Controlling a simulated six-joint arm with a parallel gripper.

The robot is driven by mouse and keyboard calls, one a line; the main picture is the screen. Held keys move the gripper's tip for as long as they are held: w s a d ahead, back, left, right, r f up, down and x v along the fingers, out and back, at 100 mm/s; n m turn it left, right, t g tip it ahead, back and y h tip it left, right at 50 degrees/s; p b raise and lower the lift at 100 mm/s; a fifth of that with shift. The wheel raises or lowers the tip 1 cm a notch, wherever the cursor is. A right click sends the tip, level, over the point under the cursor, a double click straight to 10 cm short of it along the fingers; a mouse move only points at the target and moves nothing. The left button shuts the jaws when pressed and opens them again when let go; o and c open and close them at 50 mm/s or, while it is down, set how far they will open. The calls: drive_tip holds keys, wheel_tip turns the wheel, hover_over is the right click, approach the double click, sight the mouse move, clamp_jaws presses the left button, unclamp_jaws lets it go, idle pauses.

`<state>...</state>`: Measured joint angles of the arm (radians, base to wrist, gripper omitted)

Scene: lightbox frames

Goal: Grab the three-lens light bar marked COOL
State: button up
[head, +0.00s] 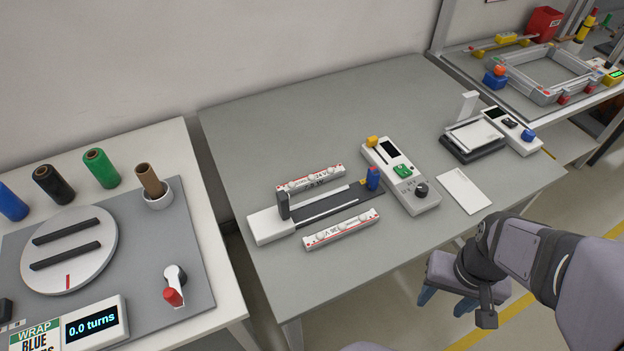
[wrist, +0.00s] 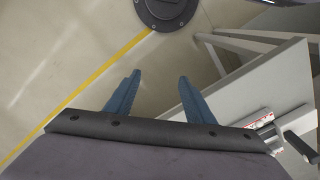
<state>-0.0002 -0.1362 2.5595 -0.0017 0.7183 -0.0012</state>
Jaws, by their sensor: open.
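Two white light bars with red markings and round lenses lie on the grey middle table. One bar (head: 310,178) is behind the dark slide of a fixture, the other bar (head: 341,229) in front of it. Their lettering is too small to tell which is marked COOL. My gripper (head: 445,302) is off the table's front right edge, above the floor, well to the right of both bars. In the wrist view its two blue fingers (wrist: 160,80) are apart with nothing between them. A white and red piece (wrist: 262,122) shows at the lower right there, partly cut off.
The fixture (head: 270,225) with its dark slide lies between the bars, with a blue knob at its right end. A control box (head: 402,178) stands to the right, then a white card (head: 464,190) and a scale-like device (head: 473,140). The table's back left is clear.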

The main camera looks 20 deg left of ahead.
drive_tip(key=w+a+r+n+h, duration=0.1)
drive_tip(key=w+a+n, duration=0.25)
drive_tip(key=w, duration=0.25)
drive_tip(key=w+a+r+n, duration=0.2)
drive_tip(key=w+n, duration=0.2)
drive_tip(key=w, duration=0.2)
drive_tip(key=n+t+h+p, duration=0.2)
drive_tip(key=n+t, duration=0.2)
drive_tip(key=n, duration=1.7)
approach(312, 176)
drive_tip(key=shift+w+d+f, duration=0.2)
drive_tip(key=shift+d+f, duration=0.2)
drive_tip(key=shift+s+a+f+n, duration=0.1)
drive_tip(key=shift+s+a+n, duration=0.1)
drive_tip(key=shift+a+n, duration=0.3)
drive_tip(key=shift+p+x, duration=0.35)
drive_tip(key=shift+x, duration=0.7)
drive_tip(key=p+x, duration=0.2)
drive_tip(key=x, duration=0.1)
drive_tip(key=shift+w+d+f, duration=0.1)
drive_tip(key=shift+w+d, duration=0.1)
drive_tip(key=shift+d, duration=0.15)
drive_tip(key=shift+p+x, duration=0.45)
drive_tip(key=shift+x, duration=0.4)
drive_tip(key=shift+a, duration=0.1)
clamp_jaws()
